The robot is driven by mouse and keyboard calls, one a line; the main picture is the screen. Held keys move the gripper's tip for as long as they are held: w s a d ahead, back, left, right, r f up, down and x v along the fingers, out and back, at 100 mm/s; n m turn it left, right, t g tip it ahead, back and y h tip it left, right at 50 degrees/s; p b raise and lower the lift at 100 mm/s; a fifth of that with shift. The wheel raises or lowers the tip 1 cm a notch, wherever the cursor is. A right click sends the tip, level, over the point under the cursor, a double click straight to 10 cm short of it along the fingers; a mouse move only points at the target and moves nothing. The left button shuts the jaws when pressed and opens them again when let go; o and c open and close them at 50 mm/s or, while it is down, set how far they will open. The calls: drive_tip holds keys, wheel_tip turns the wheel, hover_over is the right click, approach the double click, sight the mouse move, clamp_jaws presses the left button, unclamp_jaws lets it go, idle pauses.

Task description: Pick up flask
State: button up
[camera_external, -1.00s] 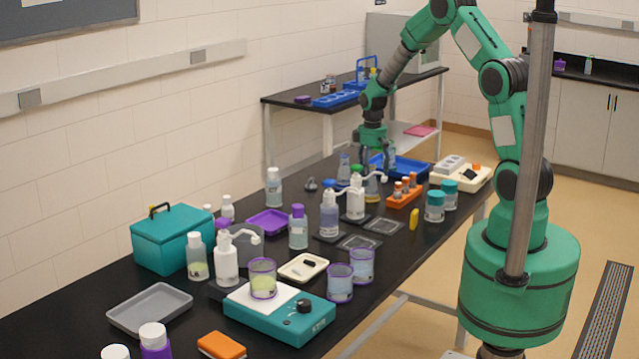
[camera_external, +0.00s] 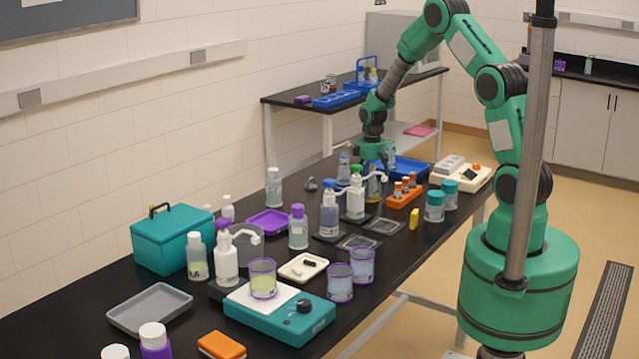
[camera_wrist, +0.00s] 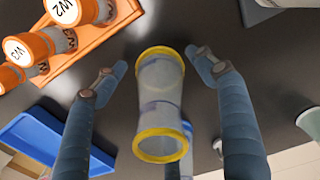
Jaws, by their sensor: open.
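The flask (camera_wrist: 160,100) is clear with a yellow rim at each end. In the wrist view it lies between the two fingers of my gripper (camera_wrist: 158,66), with dark gaps on both sides. The fingers are open and apart from it. In the external view my gripper (camera_external: 376,168) points down over the far part of the black bench. A clear vessel with a yellow tint (camera_external: 374,190), likely the flask, stands just below it, partly hidden by a white pump bottle (camera_external: 355,203).
An orange rack (camera_external: 404,199) with orange-capped vials stands close to the right; it also fills the upper left of the wrist view (camera_wrist: 88,42). A blue tray (camera_external: 410,168) lies behind. Bottles and other flasks crowd the left side.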

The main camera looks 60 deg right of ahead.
idle(0.3)
drive_tip(key=c, duration=1.1)
wheel_tip(320, 180, up, 10)
drive_tip(key=p, duration=0.1)
drive_tip(key=shift+p, duration=0.3)
